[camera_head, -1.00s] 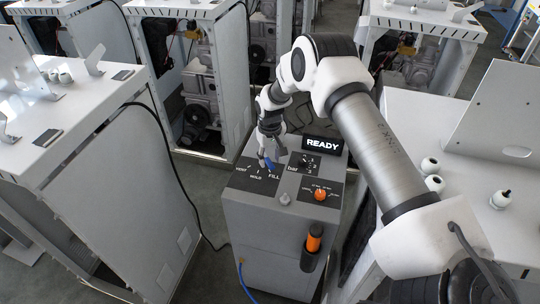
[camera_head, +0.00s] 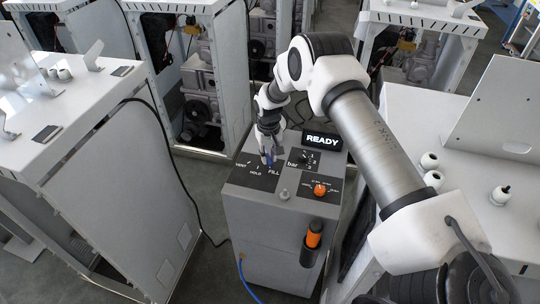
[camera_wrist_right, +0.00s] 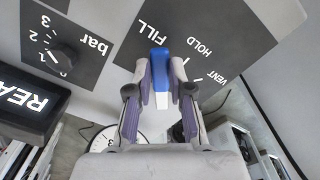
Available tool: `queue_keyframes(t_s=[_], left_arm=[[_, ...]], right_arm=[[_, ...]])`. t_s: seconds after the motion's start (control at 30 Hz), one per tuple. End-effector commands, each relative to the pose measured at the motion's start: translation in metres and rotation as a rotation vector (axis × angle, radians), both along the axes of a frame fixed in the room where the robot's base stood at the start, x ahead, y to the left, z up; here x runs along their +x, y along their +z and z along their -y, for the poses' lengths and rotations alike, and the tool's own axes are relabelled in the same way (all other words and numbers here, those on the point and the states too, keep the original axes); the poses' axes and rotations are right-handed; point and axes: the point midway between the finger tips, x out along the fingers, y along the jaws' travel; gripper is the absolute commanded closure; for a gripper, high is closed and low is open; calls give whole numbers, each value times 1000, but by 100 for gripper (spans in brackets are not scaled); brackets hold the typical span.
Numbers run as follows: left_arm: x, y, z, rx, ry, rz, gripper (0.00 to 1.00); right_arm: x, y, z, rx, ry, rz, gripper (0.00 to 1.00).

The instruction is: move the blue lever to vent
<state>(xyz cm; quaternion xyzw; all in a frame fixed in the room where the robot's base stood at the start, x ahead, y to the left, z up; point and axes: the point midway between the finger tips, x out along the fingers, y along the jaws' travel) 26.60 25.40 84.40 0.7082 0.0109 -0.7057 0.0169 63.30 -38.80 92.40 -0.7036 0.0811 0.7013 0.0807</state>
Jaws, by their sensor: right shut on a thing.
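The blue lever (camera_head: 266,160) is on the black VENT / HOLD / FILL plate (camera_head: 249,178) on top of the grey dispenser cabinet. In the head view it is small and partly hidden by my right gripper (camera_head: 268,154). In the right wrist view the blue lever (camera_wrist_right: 161,70) sits between the two fingers of my right gripper (camera_wrist_right: 160,80), which is shut on it. The lever is near the FILL label in that view; its exact angle is hard to tell. My left gripper is not in view.
A READY display (camera_head: 322,140) stands at the cabinet's back right. A black bar knob (camera_wrist_right: 64,57) and an orange knob (camera_head: 320,189) share the panel. An orange-handled tool (camera_head: 313,236) hangs at the front. White cabinets stand close on both sides.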

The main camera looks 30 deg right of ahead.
Motion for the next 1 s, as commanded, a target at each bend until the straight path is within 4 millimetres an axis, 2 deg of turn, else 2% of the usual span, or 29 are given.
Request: queue_keyframes(t_s=[0.27,1.0], left_arm=[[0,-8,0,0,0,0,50],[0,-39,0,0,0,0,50]], right_arm=[[4,-4,-11,0,-174,3,100],[32,-6,-40,2,-872,3,100]])
